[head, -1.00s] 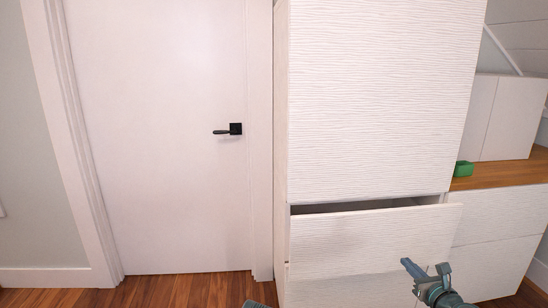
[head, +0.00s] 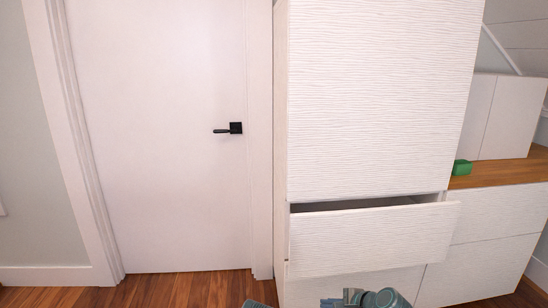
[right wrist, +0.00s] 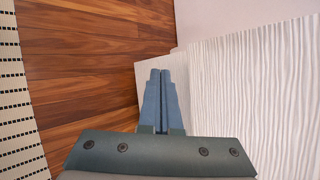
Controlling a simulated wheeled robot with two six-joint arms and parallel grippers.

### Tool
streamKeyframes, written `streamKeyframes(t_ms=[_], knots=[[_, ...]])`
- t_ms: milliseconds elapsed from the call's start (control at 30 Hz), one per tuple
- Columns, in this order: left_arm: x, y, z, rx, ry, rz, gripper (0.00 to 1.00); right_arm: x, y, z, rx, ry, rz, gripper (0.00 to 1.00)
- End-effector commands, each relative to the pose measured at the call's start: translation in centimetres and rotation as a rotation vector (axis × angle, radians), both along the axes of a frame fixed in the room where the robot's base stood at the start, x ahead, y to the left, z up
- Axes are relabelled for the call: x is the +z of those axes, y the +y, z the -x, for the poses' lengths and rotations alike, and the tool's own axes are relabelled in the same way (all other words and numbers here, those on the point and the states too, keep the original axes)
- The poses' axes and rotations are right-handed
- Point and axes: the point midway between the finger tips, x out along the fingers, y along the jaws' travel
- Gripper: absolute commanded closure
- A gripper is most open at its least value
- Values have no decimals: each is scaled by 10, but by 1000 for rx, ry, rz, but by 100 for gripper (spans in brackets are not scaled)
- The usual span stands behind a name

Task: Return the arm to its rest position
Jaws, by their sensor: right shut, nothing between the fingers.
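My right gripper (right wrist: 160,101) is shut and empty in the right wrist view, its two fingers side by side. It is low in front of the white cabinet. In the head view the right arm's end (head: 365,298) shows at the bottom edge, below the open drawer, and the fingers are hard to make out there. My left gripper does not clearly show; only a small dark part of my own body is at the bottom edge, left of the cabinet.
The tall white cabinet (head: 380,100) has a wavy front. Its drawer (head: 370,238) stands partly open. A closed door (head: 160,140) with a black handle (head: 229,129) is at left. A green object (head: 462,167) sits on the wooden counter (head: 500,173).

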Motion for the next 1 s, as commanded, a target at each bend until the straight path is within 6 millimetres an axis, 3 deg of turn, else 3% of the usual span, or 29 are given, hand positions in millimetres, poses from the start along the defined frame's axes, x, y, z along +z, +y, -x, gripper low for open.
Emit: streamKeyframes(t_ms=[33,100,200,400,567,667,700,1000], knots=[[0,0,0,0,0,0,50,-15,29,16,170,7,130,100],[0,0,0,0,0,0,50,-36,56,40,417,11,321,100],[0,0,0,0,0,0,50,-58,79,74,752,17,555,100],[0,0,0,0,0,0,50,-78,93,122,1261,39,861,100],[0,0,0,0,0,0,50,-81,93,148,1576,70,1019,100],[5,0,0,0,0,0,50,-74,91,159,1739,92,1094,100],[20,0,0,0,0,0,50,-59,90,157,1722,92,1086,100],[84,0,0,2,1,2,50,5,90,157,1711,90,1081,100]])
